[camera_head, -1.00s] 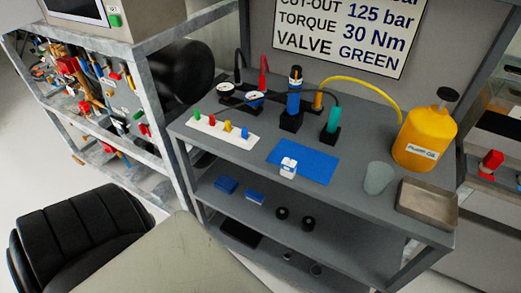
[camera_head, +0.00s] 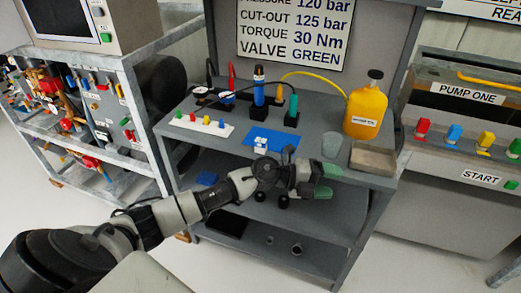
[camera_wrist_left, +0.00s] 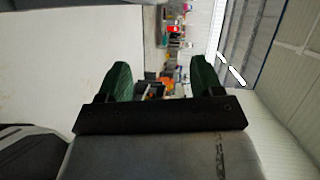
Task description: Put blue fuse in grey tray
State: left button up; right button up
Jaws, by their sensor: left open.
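A blue fuse (camera_head: 221,124) stands upright at the right end of a white rack (camera_head: 198,127) on the bench top. The shallow grey tray (camera_head: 373,160) lies on the right end of the bench top. My left gripper (camera_head: 328,181) is open and empty, in front of the bench's front edge in the head view. It is left of and below the tray in the picture, and well right of the rack. Its two green fingers show apart in the left wrist view (camera_wrist_left: 160,80). My right gripper is not in view.
A yellow jug (camera_head: 365,108) and a translucent cup (camera_head: 331,146) stand near the tray. A blue mat (camera_head: 281,142) with a small white object lies in mid-bench. Upright tools and a yellow hose are behind it. Lower shelves hold small parts.

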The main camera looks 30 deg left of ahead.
pick_arm(q)
jog(key=a+r+m+g+y, duration=0.3)
jog(key=a+m+g+y, duration=0.1)
jog(key=a+m, duration=0.1)
jog(key=y, duration=1)
send_near(261, 140)
jog(key=shift+g, duration=0.3)
jog(key=x, duration=0.4)
jog(key=shift+d+f, duration=0.25)
jog(key=shift+f, duration=0.2)
jog(key=x, duration=0.4)
jog(key=p+x, duration=0.1)
jog(key=x, duration=0.1)
jog(key=shift+w+a+r, duration=0.2)
jog(key=shift+w+a, duration=0.1)
jog(key=shift+r, duration=0.1)
jog(key=c, duration=1.1)
